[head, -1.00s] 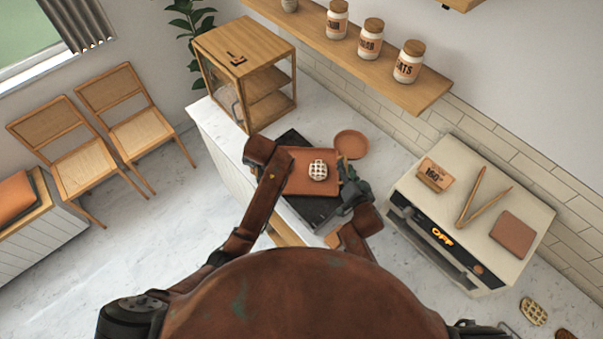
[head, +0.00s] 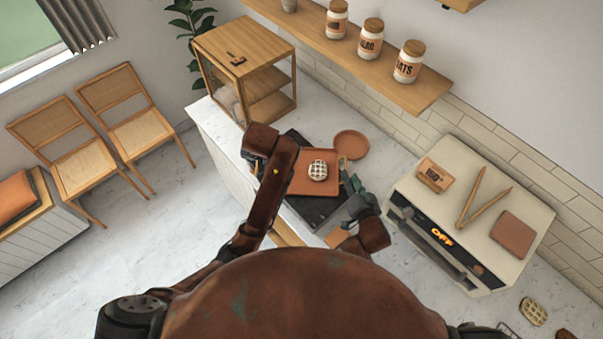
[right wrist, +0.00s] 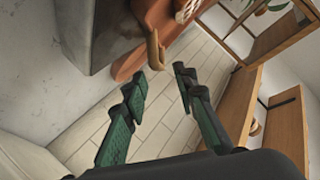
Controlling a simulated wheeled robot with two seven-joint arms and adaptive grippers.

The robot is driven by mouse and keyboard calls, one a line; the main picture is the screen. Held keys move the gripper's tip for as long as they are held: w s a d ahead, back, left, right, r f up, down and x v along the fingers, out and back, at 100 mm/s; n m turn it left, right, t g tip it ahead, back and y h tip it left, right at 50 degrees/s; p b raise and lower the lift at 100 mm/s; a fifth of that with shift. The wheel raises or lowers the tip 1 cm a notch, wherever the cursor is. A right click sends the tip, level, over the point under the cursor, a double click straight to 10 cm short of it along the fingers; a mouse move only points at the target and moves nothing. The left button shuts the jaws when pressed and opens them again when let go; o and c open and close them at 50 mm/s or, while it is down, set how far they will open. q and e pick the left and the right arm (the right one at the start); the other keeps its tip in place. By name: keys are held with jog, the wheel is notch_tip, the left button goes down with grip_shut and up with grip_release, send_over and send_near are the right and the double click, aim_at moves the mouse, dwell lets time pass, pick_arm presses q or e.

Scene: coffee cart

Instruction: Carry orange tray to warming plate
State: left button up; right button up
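The orange tray (head: 325,188) lies flat over the dark warming plate (head: 320,213) on the counter, with a pale lattice-topped pastry (head: 317,170) on it. My right gripper (head: 352,185) is at the tray's right side. In the right wrist view, the gripper's green fingers (right wrist: 162,77) are apart with nothing between them. A tan curved handle (right wrist: 155,49) at the tray's edge is just beyond the fingertips. My left arm reaches to the tray's left side; its wrist hides the left fingers and part of the tray's left edge.
A wooden display case (head: 243,65) stands at the back left of the counter. A round orange plate (head: 351,144) lies behind the tray. A cream machine (head: 485,228) reading OFF, with tongs (head: 482,206) on top, stands at the right.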

jog(key=v, duration=0.6)
jog(key=shift+s, duration=0.2)
